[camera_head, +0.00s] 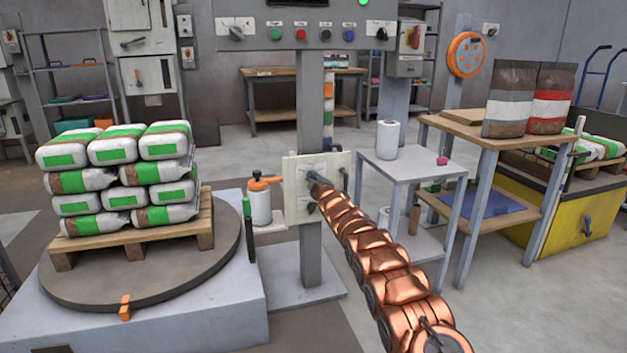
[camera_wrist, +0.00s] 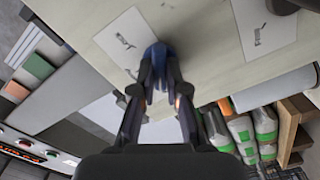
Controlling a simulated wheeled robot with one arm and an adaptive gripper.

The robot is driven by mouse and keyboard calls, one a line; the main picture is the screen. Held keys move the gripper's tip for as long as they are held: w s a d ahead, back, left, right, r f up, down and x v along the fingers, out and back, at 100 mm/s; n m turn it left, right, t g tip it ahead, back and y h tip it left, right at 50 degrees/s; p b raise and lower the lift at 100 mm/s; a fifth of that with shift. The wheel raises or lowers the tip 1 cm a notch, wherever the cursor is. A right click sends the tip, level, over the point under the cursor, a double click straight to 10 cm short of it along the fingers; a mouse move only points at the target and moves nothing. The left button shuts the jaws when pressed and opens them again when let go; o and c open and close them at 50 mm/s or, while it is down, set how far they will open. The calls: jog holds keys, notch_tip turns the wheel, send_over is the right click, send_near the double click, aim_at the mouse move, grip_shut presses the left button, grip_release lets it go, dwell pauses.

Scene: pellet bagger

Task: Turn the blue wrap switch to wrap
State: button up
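The blue wrap switch (camera_wrist: 156,55) is on a pale panel (camera_wrist: 205,50), over a small white label plate with a dark mark. My gripper (camera_wrist: 160,78) has its two dark fingers closed in on either side of the knob, seemingly touching it. In the head view, my copper arm reaches up to the same pale panel (camera_head: 293,205) on a grey post, and my gripper (camera_head: 314,181) is at its upper middle. The knob is mostly hidden there by the gripper. The label's lettering is too small to read.
A second, dark switch (camera_head: 310,207) sits lower on the panel. An orange-topped white canister (camera_head: 261,205) stands at its left, near a turntable (camera_head: 90,290) with a pallet of stacked bags. A grey side table (camera_head: 410,168) stands close on the right.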

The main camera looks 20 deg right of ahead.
grip_shut()
jog(key=shift+r+m+p, duration=0.15)
jog(key=shift+m+p, duration=0.25)
jog(key=shift+p, duration=0.5)
jog(key=shift+d+m+p, duration=0.2)
jog(key=shift+m+p, duration=5.3)
jog(key=shift+p, duration=2.25)
